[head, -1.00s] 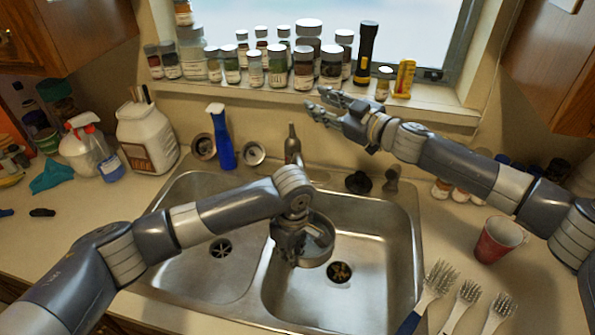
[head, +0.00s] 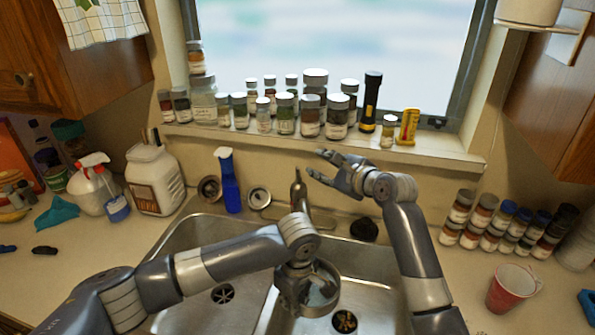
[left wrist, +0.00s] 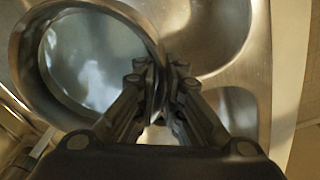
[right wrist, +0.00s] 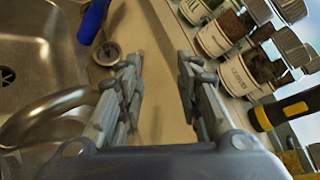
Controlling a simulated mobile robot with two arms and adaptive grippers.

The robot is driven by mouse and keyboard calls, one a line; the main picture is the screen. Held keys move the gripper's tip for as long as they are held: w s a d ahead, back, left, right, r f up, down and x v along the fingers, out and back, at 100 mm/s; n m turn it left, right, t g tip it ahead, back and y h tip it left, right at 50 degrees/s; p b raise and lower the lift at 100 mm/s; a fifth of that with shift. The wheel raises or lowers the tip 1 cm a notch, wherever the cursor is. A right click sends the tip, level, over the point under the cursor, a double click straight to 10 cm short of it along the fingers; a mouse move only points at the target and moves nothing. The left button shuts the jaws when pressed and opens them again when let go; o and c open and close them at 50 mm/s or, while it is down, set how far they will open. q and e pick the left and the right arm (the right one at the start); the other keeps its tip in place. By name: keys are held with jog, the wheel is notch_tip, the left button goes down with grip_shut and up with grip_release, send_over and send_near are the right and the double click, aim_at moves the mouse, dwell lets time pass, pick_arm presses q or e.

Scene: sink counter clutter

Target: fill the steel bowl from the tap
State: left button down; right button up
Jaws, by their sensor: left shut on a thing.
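The steel bowl (head: 326,290) hangs over the divider and right basin of the sink. My left gripper (head: 294,282) is shut on its rim at the left side. In the left wrist view the fingers (left wrist: 158,85) pinch the wall of the bowl (left wrist: 30,60). Its inside looks pale and glossy; I cannot tell if it holds water. The tap (head: 299,192) stands behind the bowl, its lower part partly hidden by my left arm. My right gripper (head: 322,170) is open and empty, just right of the tap's top. The curved metal spout (right wrist: 45,105) shows left of its fingers (right wrist: 160,85).
Several spice jars (head: 286,112) and a black flashlight (head: 371,102) line the sill behind my right gripper. A red cup (head: 508,290) and more jars (head: 489,228) are on the right counter. The left basin (head: 195,235) is empty.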

aim_at(298, 175)
jog(key=shift+w+a+f+m+g+y, duration=0.2)
jog(key=shift+w+a+f+m, duration=0.45)
jog(key=shift+w+a+f, duration=1.1)
jog(key=shift+w+a+f+m+g+y, duration=0.1)
jog(key=shift+w+a+f+m+g, duration=0.4)
jog(key=shift+w+a+f, duration=1.25)
jog(key=shift+w+d+r, duration=0.1)
jog(key=shift+r, duration=0.1)
grip_shut()
